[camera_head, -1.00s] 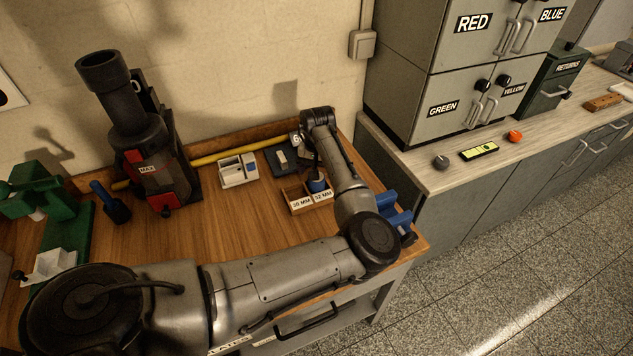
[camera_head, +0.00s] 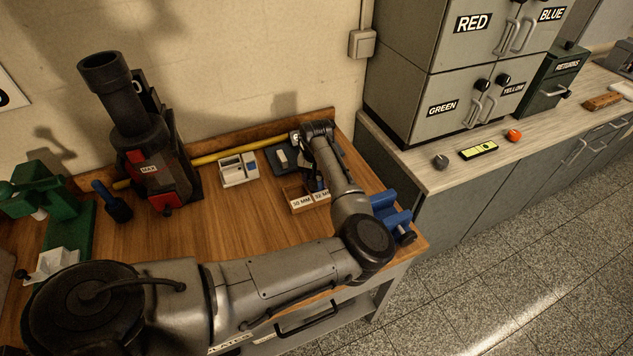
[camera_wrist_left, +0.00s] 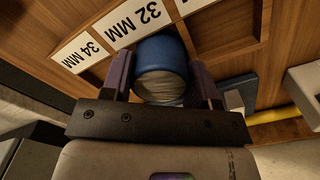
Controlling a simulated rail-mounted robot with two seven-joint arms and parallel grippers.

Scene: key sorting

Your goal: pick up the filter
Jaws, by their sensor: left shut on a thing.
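The filter (camera_wrist_left: 160,55) is a blue cylinder with a pale, ridged end. In the left wrist view it sits between the two fingers of my left gripper (camera_wrist_left: 162,66), which is shut on it. It is at the wooden tray's (camera_wrist_left: 225,35) compartment by the 32 MM label; I cannot tell whether it is lifted off the tray floor. In the head view my left arm mostly hides the filter, and the tray (camera_head: 291,191) shows with its 30 MM and 32 MM labels. My right gripper is not in view.
On the bench, a white holder (camera_head: 238,170) and a dark block with a pale piece (camera_head: 283,158) stand left of the tray. A blue clamp-like thing (camera_head: 392,212) is at the bench's right end. A black machine (camera_head: 150,150) and a green one (camera_head: 65,225) stand at left.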

